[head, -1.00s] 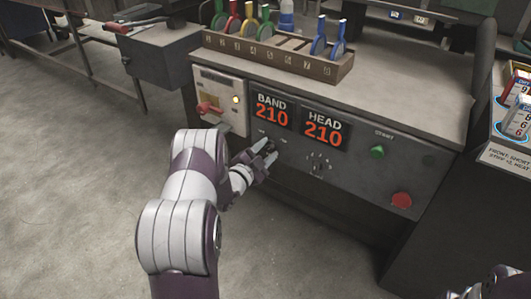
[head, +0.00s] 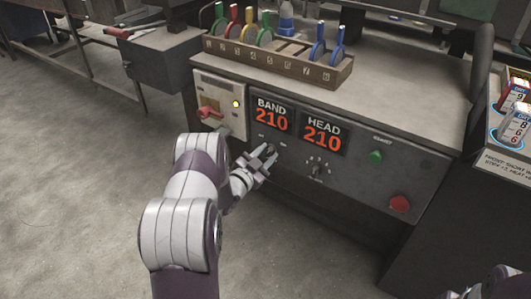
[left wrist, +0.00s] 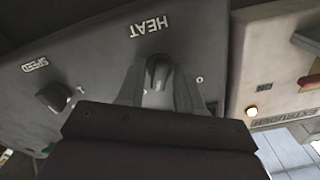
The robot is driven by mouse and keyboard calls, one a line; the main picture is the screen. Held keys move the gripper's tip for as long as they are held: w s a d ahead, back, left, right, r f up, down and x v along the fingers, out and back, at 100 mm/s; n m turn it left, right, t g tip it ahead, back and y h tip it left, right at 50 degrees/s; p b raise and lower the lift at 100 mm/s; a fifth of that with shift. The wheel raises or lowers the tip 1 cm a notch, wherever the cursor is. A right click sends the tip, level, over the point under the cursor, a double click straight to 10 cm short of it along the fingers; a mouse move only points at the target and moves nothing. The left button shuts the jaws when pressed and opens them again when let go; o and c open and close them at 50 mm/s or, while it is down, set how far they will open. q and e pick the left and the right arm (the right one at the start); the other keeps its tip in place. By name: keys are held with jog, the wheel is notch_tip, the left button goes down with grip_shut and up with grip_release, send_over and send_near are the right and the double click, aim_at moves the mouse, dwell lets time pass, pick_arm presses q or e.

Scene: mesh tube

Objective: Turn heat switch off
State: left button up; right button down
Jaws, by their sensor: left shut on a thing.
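The heat switch (left wrist: 158,72) is a dark knob on the grey panel, under the upside-down HEAT label (left wrist: 150,28) in the left wrist view. My left gripper (left wrist: 160,88) has its two fingers on either side of the knob and is shut on it. An O mark (left wrist: 199,80) shows to the right of the knob. In the head view my left gripper (head: 264,158) is at the panel below the BAND display (head: 271,115), and its fingers partly cover the switch. My right gripper cannot be made out; only part of that arm shows at the bottom right.
The HEAD display (head: 321,132) is above the speed knob (head: 317,170). A green button (head: 376,156) and a red button (head: 399,203) are further right. A beige box with a red handle (head: 209,112) and a lit lamp (head: 236,104) is left of the displays.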

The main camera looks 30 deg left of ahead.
pick_arm(q)
jog(key=n+p, duration=0.2)
jog(key=n, duration=0.5)
jog(key=shift+p, duration=0.35)
jog(key=n+p, duration=0.1)
jog(key=n, duration=0.3)
jog(key=shift+n, duration=0.3)
jog(key=shift+n+p, duration=0.55)
jog(key=shift+n, duration=0.55)
jog(key=shift+f+n, duration=0.1)
jog(key=shift+n, duration=0.2)
jog(key=o, duration=0.7)
